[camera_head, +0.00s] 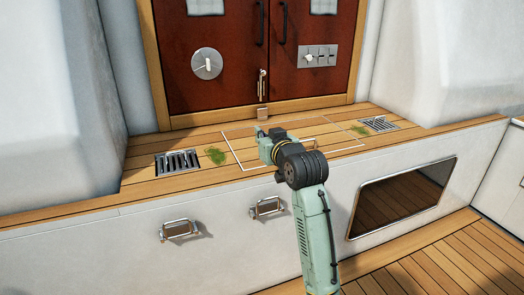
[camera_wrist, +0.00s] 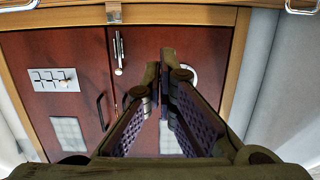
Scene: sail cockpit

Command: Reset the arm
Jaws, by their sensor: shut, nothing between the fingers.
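My arm rises from the bottom of the head view and bends over the wooden ledge. My gripper (camera_wrist: 162,72) shows in the wrist view with its two fingers close together, shut and empty. It points toward the red double doors (camera_wrist: 80,100), which appear upside down in that view. In the head view the fingers are too small and too hidden by the wrist to make out. The red doors (camera_head: 232,80) stand closed behind the arm, with a latch at their middle.
The wooden ledge (camera_head: 120,200) has a left drain grate (camera_head: 178,162), a right grate (camera_head: 379,124), green patches (camera_head: 215,155) and a white rectangular outline. Two handles (camera_head: 180,229) and a dark framed opening (camera_head: 400,200) are on the white front. White walls flank the doors.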

